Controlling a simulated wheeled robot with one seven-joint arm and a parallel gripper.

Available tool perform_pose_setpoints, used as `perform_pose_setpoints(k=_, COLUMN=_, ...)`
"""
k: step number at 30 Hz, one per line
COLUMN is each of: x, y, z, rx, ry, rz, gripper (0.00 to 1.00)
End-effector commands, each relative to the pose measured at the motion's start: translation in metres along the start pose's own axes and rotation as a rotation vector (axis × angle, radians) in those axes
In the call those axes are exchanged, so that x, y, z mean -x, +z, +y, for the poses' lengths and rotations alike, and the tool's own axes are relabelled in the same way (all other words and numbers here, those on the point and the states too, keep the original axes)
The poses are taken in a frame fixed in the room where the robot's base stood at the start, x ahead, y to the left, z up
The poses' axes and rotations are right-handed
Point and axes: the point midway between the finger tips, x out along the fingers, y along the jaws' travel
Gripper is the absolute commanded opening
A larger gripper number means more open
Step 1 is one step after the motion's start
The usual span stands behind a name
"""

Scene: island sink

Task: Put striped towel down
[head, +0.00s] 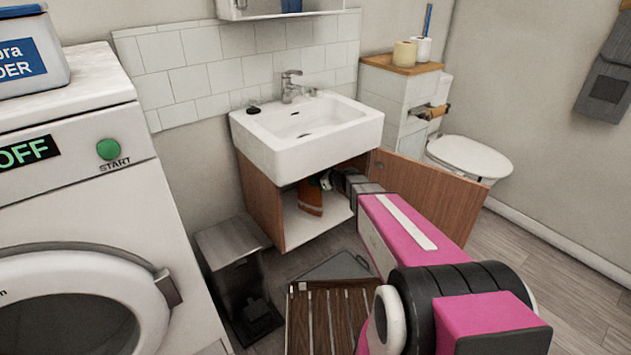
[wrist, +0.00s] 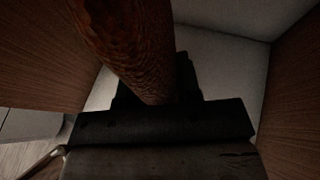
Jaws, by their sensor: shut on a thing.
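The striped towel (head: 311,199) shows as an orange-brown piece inside the open cabinet under the sink. My gripper (head: 326,181) reaches into the cabinet from the right and is shut on it. In the wrist view the towel (wrist: 130,45) is a dark reddish-brown roll running up and left from between the jaws of my gripper (wrist: 155,98). Stripes are hard to make out there. The white cabinet floor (head: 303,226) lies beneath the towel. I cannot tell whether the towel touches it.
The cabinet's wooden door (head: 432,195) stands open at the right, close beside my arm. The white sink (head: 305,130) is above. A grey pedal bin (head: 238,265) stands left of the cabinet, and a slatted wooden mat (head: 330,312) lies in front.

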Motion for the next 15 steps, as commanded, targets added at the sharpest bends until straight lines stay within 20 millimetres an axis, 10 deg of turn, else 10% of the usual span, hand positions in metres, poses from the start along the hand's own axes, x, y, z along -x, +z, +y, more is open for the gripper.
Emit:
perform_pose_setpoints(k=7, x=-0.0008, y=-0.0025, z=-0.0001, rx=0.000, ry=0.000, rz=0.000, gripper=0.00)
perform_pose_setpoints(k=8, x=-0.0006, y=-0.0021, z=0.0000, rx=0.001, ry=0.000, rz=0.000, gripper=0.41)
perform_pose_setpoints(k=9, x=-0.0004, y=-0.0021, z=0.0000, rx=0.001, ry=0.000, rz=0.000, gripper=0.54)
perform_pose_setpoints(k=15, x=-0.0003, y=-0.0021, z=0.0000, rx=0.000, ry=0.000, rz=0.000, gripper=0.57)
